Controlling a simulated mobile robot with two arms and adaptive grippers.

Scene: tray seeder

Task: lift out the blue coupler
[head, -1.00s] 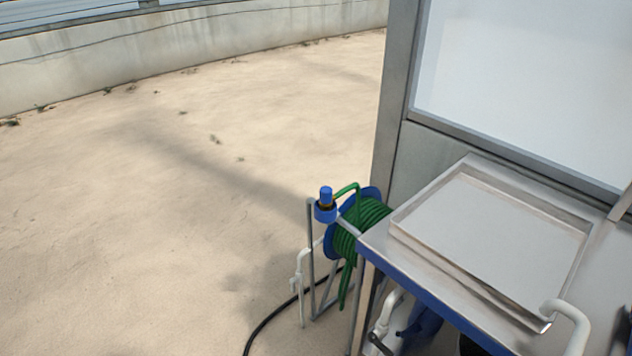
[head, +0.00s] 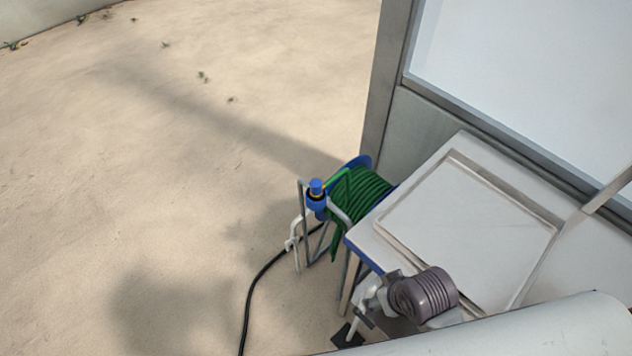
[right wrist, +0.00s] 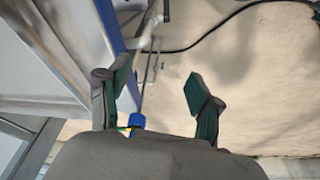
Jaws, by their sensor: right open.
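The blue coupler (head: 317,188) stands upright in a blue ring holder (head: 316,203) on a metal post, in front of the hose reel in the head view. Its blue end also shows in the right wrist view (right wrist: 137,121), low in the picture, partly hidden by my gripper's body. My right gripper (right wrist: 158,85) is open, with its two green-padded fingers apart and nothing between them. In the head view its dark wrist is over the bench's front edge, right of and nearer than the coupler. It is not touching the coupler. My left gripper is not in view.
A green hose reel (head: 360,197) stands just behind the coupler, against the bench end. A shallow metal tray (head: 470,230) lies on the bench. A black hose (head: 252,290) runs over the sandy ground. The ground left of the post is clear.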

